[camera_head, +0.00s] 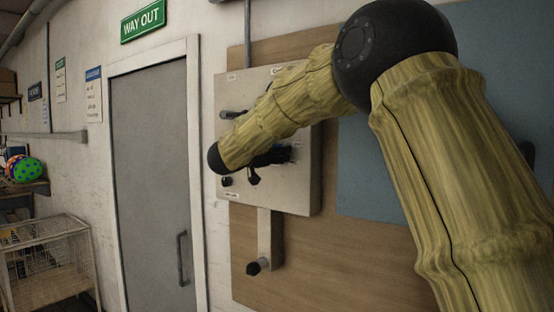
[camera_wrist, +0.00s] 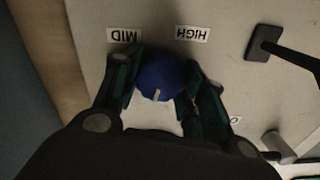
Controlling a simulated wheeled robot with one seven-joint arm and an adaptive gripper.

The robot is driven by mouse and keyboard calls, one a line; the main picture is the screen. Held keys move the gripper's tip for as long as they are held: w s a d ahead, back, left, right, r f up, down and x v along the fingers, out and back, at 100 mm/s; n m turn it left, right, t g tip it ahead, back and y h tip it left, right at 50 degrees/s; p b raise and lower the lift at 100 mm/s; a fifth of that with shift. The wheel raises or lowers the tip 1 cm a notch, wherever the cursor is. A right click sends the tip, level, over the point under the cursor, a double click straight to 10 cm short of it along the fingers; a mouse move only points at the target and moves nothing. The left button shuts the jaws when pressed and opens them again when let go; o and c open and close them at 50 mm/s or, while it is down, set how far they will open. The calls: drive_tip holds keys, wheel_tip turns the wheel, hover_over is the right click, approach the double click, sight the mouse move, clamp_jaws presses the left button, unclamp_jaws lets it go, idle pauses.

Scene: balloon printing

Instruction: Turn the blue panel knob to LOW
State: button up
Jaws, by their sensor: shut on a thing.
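The blue knob (camera_wrist: 158,80) is in the middle of the wrist view, on the pale panel (camera_wrist: 225,75). A light pointer mark on it points toward the bottom of that view, slightly left. My gripper (camera_wrist: 160,88) is shut on the knob, one finger on each side. The MID label (camera_wrist: 124,35) and the HIGH label (camera_wrist: 192,34) read upside down above the knob in the wrist view. No LOW label can be read. In the head view, my arm covers much of the panel (camera_head: 300,195), and the knob cannot be made out; my gripper (camera_head: 285,154) is at the panel.
A black lever handle (camera_wrist: 262,44) stands out from the panel near the gripper in the wrist view. A lever with a black knob (camera_head: 258,266) hangs below the panel in the head view. A grey door (camera_head: 150,180) and a wire cage (camera_head: 45,265) are to the left.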

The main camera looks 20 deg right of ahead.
drive_tip(key=m+b, duration=0.4)
drive_tip(key=b, duration=0.1)
drive_tip(key=shift+f+m, duration=0.2)
drive_tip(key=shift+m, duration=0.1)
drive_tip(key=m+b, duration=0.4)
drive_tip(key=shift+s+r+m+b, duration=0.1)
drive_tip(key=shift+m+b, duration=0.2)
drive_tip(key=shift+b, duration=0.05)
drive_tip(key=o, duration=0.9)
drive_tip(key=shift+o, duration=0.5)
drive_tip(key=shift+s+r, duration=0.15)
drive_tip(key=shift+s, duration=0.15)
drive_tip(key=shift+w, duration=0.1)
drive_tip(key=shift+a, duration=0.1)
